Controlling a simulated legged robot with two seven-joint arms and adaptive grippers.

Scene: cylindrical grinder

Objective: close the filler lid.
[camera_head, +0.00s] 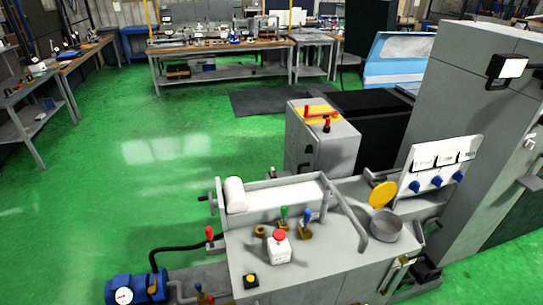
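A round yellow lid (382,194) stands raised and tilted at the back edge of a grey round cup-like filler (386,229) on the machine's right end. The filler's mouth is uncovered and faces up. I take the yellow disc to be the filler lid; its hinge is too small to make out. Neither of my grippers is in view.
A bent grey rail (347,214) stands left of the filler. A panel with blue knobs (437,170) rises behind it on the right. A white box with a red button (279,247) and small levers sit on the grey machine top (310,270).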

